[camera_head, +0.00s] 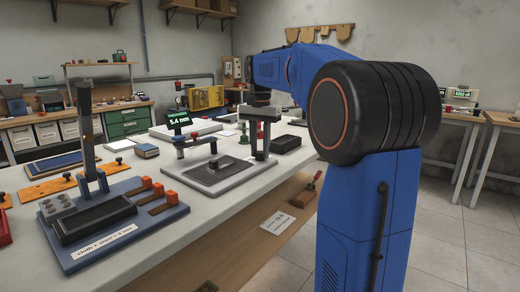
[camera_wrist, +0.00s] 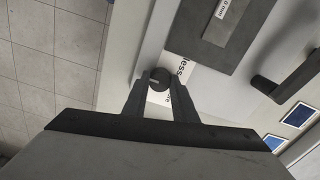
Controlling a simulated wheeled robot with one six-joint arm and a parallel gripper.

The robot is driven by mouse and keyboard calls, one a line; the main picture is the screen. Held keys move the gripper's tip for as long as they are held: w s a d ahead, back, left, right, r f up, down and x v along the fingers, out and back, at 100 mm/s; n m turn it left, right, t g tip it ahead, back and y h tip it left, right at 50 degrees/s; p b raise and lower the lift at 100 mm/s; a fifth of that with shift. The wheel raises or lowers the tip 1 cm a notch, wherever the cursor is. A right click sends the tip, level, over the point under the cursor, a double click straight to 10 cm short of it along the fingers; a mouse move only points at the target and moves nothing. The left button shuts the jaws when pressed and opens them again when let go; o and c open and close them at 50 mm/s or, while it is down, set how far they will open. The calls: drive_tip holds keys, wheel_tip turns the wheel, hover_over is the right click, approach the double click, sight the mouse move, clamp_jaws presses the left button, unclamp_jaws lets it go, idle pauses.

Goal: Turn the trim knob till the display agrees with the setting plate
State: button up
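The trim knob (camera_wrist: 158,79) is a small dark round knob with a pale mark, beside a white label reading "less" on one side. My gripper (camera_wrist: 159,84) has one finger on each side of it, with no clear gap showing in the wrist view. The rest of the label is partly hidden by a finger. The display (camera_head: 179,119) reads 5.4 mm in green in the head view. A pale plate ending in "mm" (camera_wrist: 228,12) lies on a dark grey base in the wrist view; its number is cut off. In the head view my arm hides the knob.
A blue-based fixture (camera_head: 125,222) with orange blocks is at the left front. A dark bar (camera_wrist: 287,78) stands to the right in the wrist view.

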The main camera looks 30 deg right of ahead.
drive_tip(key=shift+n, duration=0.4)
drive_tip(key=n, duration=0.5)
drive_tip(key=shift+n, duration=0.3)
drive_tip(key=n, duration=1.1)
drive_tip(key=shift+n, duration=0.4)
drive_tip(key=n, duration=0.4)
drive_tip(key=shift+n, duration=0.7)
drive_tip(key=o, duration=1)
drive_tip(key=shift+o, duration=0.2)
drive_tip(key=shift+r, duration=0.1)
